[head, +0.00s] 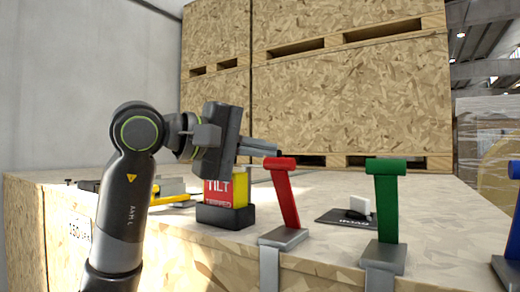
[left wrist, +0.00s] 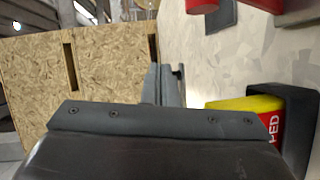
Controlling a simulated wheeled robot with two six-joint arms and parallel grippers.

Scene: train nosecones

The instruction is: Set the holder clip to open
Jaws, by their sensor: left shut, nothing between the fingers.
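No part is labelled as the holder clip, so I cannot tell for certain which it is. A red T-topped lever (head: 285,195) on a grey metal bracket (head: 283,238) stands tilted at the crate's front edge. A green lever (head: 387,200) and a partly cut-off blue lever (head: 515,215) stand along the same edge. My left gripper (head: 272,151) is shut and empty, its tips just behind and above the red lever's top. The fingers show in the left wrist view (left wrist: 168,85), with red parts (left wrist: 203,5) at the top edge. My right gripper is not in view.
Yellow-handled tools lie at left. Large wooden crates (head: 350,100) stand behind.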

